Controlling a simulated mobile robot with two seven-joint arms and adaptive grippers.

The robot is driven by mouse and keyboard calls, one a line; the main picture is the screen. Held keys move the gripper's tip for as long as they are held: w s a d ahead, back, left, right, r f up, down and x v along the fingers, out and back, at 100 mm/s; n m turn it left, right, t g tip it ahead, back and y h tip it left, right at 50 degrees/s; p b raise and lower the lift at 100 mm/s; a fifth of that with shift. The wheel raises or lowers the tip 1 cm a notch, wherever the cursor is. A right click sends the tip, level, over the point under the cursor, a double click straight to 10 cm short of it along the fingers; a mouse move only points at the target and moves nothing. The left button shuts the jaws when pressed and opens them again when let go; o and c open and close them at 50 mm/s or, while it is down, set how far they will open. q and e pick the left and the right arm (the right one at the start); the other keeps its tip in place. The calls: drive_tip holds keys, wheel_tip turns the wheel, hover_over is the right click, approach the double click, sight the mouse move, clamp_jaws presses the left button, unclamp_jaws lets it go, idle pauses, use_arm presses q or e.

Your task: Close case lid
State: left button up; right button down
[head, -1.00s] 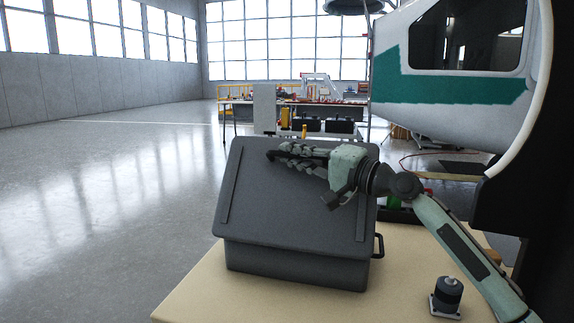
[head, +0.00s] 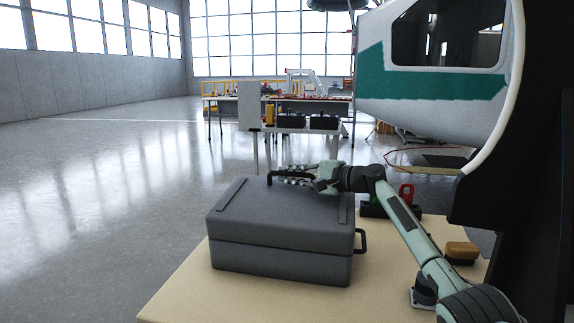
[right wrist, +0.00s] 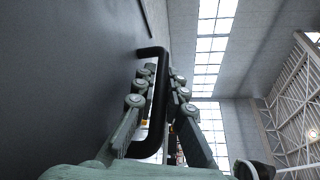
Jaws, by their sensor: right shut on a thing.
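The grey case (head: 280,264) stands on the beige table, with its hinge side toward me. Its lid (head: 275,213) lies over the body and looks nearly level. The far edge is hidden, so I cannot tell if it is flush there. My right gripper (head: 280,177) is at the lid's far edge. In the right wrist view my right gripper (right wrist: 160,95) has its fingers on both sides of a black handle (right wrist: 158,55), shut on it, beside the grey lid surface (right wrist: 60,80). My left gripper is not in view.
Right of the case on the beige table (head: 190,295) are a red item (head: 406,192), a dark tray (head: 374,211) and a yellow-brown block (head: 461,252). A dark cylindrical part (head: 424,293) sits by my right arm. A helicopter (head: 430,80) and workbench stand behind.

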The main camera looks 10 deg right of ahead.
sight(313, 192)
drive_tip(key=shift+w+f+m+g, duration=0.2)
drive_tip(key=shift+f+m, duration=0.05)
drive_tip(key=shift+f, duration=0.35)
drive_tip(key=shift+w+f+m+g, duration=0.2)
drive_tip(key=shift+f+m, duration=0.05)
drive_tip(key=shift+f, duration=0.35)
drive_tip(key=c, duration=1.9)
unclamp_jaws()
drive_tip(key=shift+o, duration=0.2)
drive_tip(key=shift+d+r, duration=0.1)
drive_tip(key=shift+s+d, duration=0.1)
drive_tip(key=v, duration=0.7)
drive_tip(key=shift+s+d+r, duration=0.1)
drive_tip(key=shift+s, duration=0.05)
